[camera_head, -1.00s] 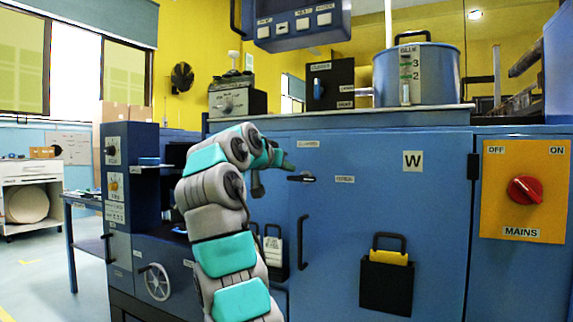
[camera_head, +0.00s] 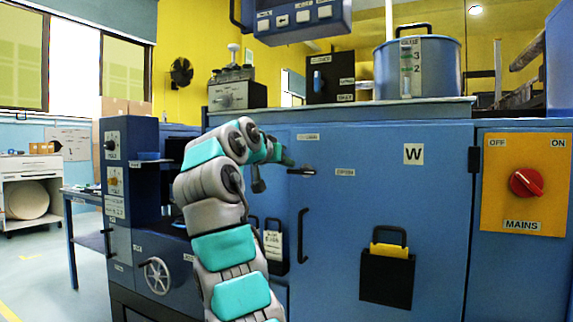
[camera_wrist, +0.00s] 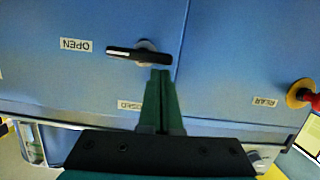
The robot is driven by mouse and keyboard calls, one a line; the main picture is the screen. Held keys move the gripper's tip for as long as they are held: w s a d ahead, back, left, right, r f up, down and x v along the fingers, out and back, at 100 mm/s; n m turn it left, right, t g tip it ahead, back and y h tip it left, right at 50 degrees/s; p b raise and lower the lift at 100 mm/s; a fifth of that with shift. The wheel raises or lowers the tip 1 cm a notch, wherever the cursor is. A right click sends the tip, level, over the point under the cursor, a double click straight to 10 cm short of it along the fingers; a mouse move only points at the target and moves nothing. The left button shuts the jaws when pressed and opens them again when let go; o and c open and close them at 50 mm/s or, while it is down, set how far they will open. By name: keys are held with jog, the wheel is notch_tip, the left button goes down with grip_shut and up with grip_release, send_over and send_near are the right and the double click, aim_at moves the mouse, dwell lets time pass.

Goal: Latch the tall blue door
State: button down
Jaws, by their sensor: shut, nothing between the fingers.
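The tall blue door (camera_head: 350,225) fills the middle of the head view and looks flush with the cabinet front. Its black latch lever (camera_head: 302,171) is near its upper left edge. In the upside-down wrist view the lever (camera_wrist: 135,53) lies across the door, its long end towards the OPEN label (camera_wrist: 76,44). A second label (camera_wrist: 130,105), probably CLOSED, is partly hidden by my gripper. In the head view my gripper (camera_head: 287,161) is just above and left of the lever.
A black door handle (camera_head: 303,236) stands below the lever. A black pocket (camera_head: 387,278) with a yellow item hangs on the door. The MAINS panel (camera_head: 525,185) with a red knob is at right. A red knob (camera_wrist: 303,94) shows at the wrist view's right.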

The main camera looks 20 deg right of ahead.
jog(key=shift+w+a+f+n+g+b, duration=0.15)
jog(key=shift+f+n+g+b, duration=0.25)
jog(key=shift+n+b, duration=0.5)
dwell(2.5)
jog(key=shift+r+h, duration=0.1)
jog(key=shift+h, duration=0.2)
